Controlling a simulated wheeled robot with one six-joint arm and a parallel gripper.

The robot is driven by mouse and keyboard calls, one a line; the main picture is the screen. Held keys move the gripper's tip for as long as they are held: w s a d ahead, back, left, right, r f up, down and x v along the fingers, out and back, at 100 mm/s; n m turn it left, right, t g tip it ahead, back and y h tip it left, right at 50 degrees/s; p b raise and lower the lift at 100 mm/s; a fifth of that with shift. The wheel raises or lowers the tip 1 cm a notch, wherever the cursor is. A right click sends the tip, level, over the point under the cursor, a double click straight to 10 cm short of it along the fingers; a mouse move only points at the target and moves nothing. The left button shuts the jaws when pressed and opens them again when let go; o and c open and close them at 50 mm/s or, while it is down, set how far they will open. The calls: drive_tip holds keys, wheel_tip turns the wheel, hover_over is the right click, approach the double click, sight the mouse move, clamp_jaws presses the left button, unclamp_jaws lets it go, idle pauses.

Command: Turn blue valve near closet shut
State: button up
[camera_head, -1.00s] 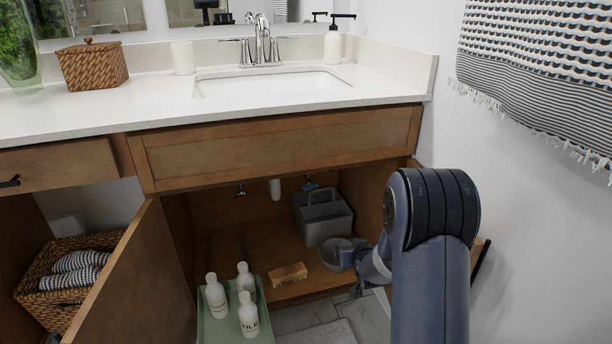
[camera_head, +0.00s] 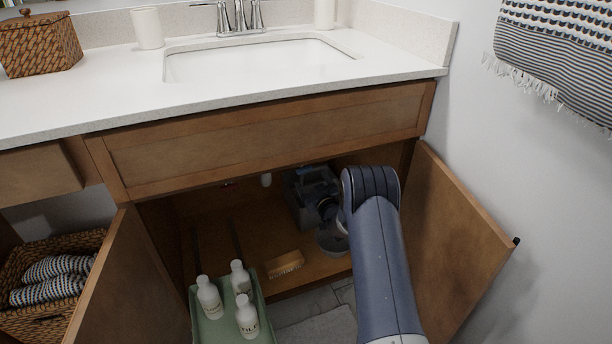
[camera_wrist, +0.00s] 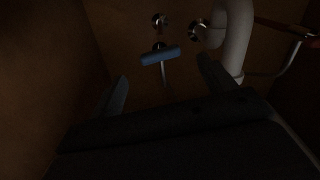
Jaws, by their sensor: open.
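The blue valve (camera_wrist: 160,56) has a bar-shaped blue handle on a metal stem at the back wall inside the sink cabinet. In the wrist view the handle lies crosswise, slightly tilted. My gripper (camera_wrist: 162,70) is open, its dark fingers on either side of the handle's line. The handle appears beyond or between the fingertips; contact cannot be told in the dark picture.
A white drain pipe (camera_wrist: 236,35) stands close beside the right finger, and a red valve handle (camera_wrist: 302,28) is beyond it. Open doors (camera_head: 455,240) flank the cabinet.

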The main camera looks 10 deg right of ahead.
sight(305, 172)
drive_tip(key=shift+w+a+b, duration=0.2)
drive_tip(key=shift+w+b, duration=0.05)
drive_tip(key=shift+w, duration=0.7)
drive_tip(key=shift+w+a+b, duration=0.2)
drive_tip(key=shift+w+b, duration=0.1)
drive_tip(key=shift+w, duration=0.7)
drive_tip(key=shift+w+a+b, duration=0.2)
drive_tip(key=shift+w+b, duration=0.05)
drive_tip(key=shift+w, duration=0.7)
drive_tip(key=c, duration=1)
drive_tip(key=shift+m+b, duration=0.65)
drive_tip(key=shift+m, duration=0.55)
drive_tip(key=o, duration=1)
drive_tip(key=s+d+p, duration=0.2)
drive_tip(key=s+p, duration=0.1)
drive_tip(key=s, duration=0.7)
drive_tip(key=shift+s+p, duration=0.35)
drive_tip(key=shift+p, duration=0.05)
drive_tip(key=shift+w, duration=0.15)
